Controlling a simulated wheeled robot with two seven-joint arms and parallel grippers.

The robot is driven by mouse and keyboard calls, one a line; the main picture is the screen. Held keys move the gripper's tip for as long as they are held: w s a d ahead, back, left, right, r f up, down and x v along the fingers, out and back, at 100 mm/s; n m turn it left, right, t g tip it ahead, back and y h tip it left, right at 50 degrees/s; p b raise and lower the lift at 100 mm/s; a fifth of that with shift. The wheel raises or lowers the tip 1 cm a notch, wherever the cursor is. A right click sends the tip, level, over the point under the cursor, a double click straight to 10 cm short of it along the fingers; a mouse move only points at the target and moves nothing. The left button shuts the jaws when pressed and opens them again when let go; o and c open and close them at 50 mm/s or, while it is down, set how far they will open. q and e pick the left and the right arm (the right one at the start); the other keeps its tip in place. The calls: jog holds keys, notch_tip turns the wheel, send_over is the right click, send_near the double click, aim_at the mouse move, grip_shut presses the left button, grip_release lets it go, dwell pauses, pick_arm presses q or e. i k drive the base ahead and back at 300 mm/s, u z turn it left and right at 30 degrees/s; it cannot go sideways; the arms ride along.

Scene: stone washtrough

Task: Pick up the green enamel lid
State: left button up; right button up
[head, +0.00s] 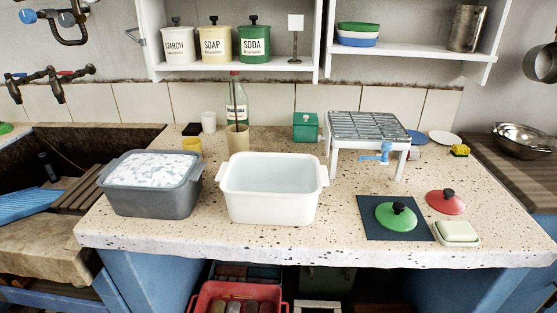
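The green enamel lid (396,216) has a black knob and lies on a dark blue mat (368,231) at the front right of the speckled stone counter. A red lid (446,202) with a black knob lies to its right, apart from it. Neither of my grippers shows in the head view.
A white basin (271,216) stands mid-counter, with a grey basin of white suds (151,207) to its left. A white stand with a metal rack (368,126) and blue tap rises behind the green lid. The counter between the white basin and the mat is clear.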

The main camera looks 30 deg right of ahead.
aim_at(396, 217)
jog(key=z, duration=3.7)
jog(key=i, duration=0.4)
jog(key=u, duration=2.25)
